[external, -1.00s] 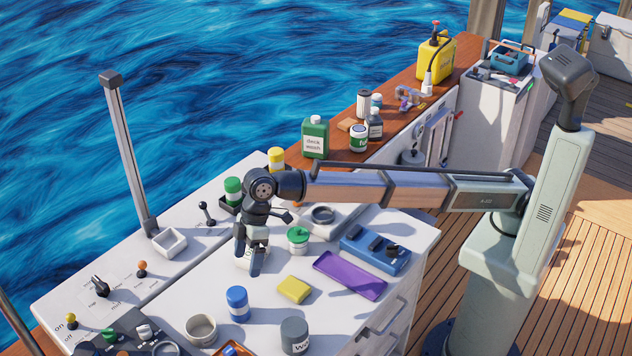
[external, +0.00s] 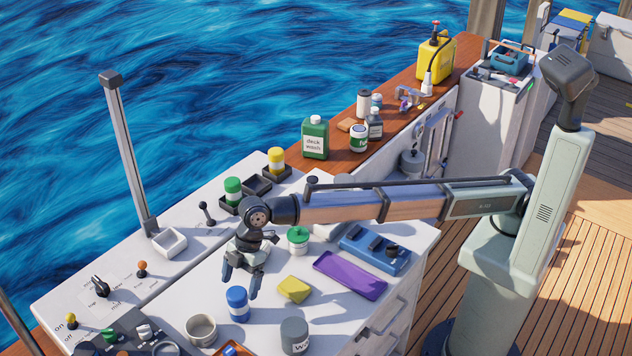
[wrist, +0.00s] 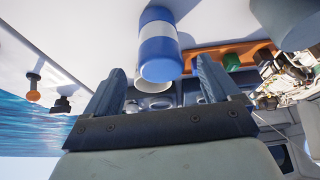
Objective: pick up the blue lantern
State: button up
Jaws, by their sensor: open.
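The blue lantern (external: 237,304) is a small upright blue cylinder with a white band, standing on the white worktop. My gripper (external: 240,286) is open, just above and behind the lantern in the external view, with nothing between its fingers. In the wrist view the lantern (wrist: 158,45) shows beyond and between the two spread fingers (wrist: 160,78). I cannot tell whether a finger touches it.
A beige bowl (external: 201,329) stands left of the lantern and a grey canister (external: 295,335) to its right. A yellow sponge (external: 293,289), purple tray (external: 350,275) and green-lidded jar (external: 298,240) lie farther right and behind. A metal post (external: 130,155) rises at left.

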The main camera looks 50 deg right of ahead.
aim_at(233, 317)
jog(key=shift+x, duration=3.25)
jog(key=shift+a+r, duration=0.1)
jog(key=c, duration=1.1)
jog(key=shift+c, duration=0.4)
jog(key=shift+r, duration=0.1)
